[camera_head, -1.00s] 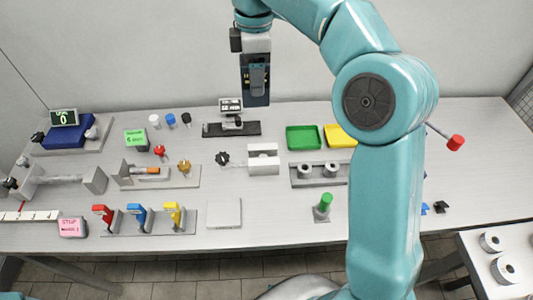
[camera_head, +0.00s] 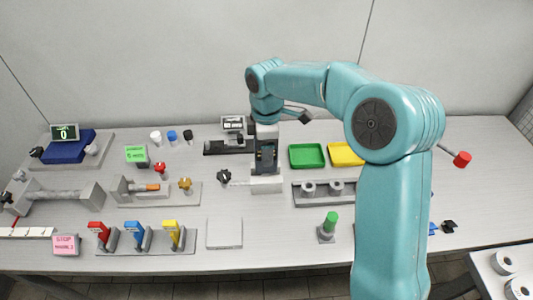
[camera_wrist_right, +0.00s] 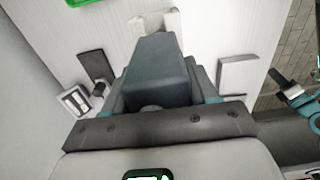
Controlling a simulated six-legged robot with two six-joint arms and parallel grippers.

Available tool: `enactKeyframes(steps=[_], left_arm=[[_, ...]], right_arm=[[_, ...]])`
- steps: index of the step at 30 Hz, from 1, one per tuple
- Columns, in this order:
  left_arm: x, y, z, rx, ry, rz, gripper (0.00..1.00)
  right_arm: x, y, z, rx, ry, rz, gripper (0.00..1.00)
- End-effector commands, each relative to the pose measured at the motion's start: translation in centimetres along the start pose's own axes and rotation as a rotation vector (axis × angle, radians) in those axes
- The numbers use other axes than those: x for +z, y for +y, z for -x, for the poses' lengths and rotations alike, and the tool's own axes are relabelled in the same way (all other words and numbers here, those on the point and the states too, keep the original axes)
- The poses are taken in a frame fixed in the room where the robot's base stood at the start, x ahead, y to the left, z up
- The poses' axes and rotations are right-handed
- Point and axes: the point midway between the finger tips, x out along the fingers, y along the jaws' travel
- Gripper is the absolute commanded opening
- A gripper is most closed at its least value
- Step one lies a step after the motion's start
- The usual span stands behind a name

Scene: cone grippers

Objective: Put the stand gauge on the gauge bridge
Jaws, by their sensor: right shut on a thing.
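A small gauge with a digital display (camera_head: 233,123), which I take to be the stand gauge, is on a black base at the back of the table. It also shows in the right wrist view (camera_wrist_right: 75,100). My right gripper (camera_head: 266,172) points down at a grey block (camera_head: 266,186) with a black side knob, its fingers shut at the block. The fingers hide their grip and much of the block. I cannot tell for sure which fixture is the gauge bridge. A teal and black part, probably my left gripper (camera_wrist_right: 283,83), shows at the wrist view's right edge, its jaws unclear.
A green tray (camera_head: 306,155) and a yellow tray (camera_head: 345,153) lie to the right of the gripper. A fixture with an orange rod (camera_head: 153,188) lies to the left. A flat grey plate (camera_head: 224,233) and a green-topped post (camera_head: 330,222) stand in front.

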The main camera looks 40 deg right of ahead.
Motion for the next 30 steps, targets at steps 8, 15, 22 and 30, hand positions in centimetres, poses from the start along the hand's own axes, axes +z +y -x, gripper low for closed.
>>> enactKeyframes(steps=[8, 15, 22, 30], left_arm=[[0.0, 0.0, 0.0, 0.0, 0.0, 0.0, 0.0], [0.0, -0.1, -0.2, 0.0, 0.0, 0.0, 0.0], [0.0, -0.1, -0.2, 0.0, 0.0, 0.0, 0.0], [0.0, 0.0, 0.1, 0.0, 0.0, 0.0, 0.0]], right_arm=[[0.0, 0.0, -2.3, 0.001, 0.001, -0.002, 0.19], [0.0, 0.0, -2.5, 0.001, 0.001, -0.001, 0.19], [0.0, 0.0, -2.6, 0.0, 0.0, -0.001, 0.83], [0.0, 0.1, -1.9, 0.001, 0.001, -0.001, 0.83]])
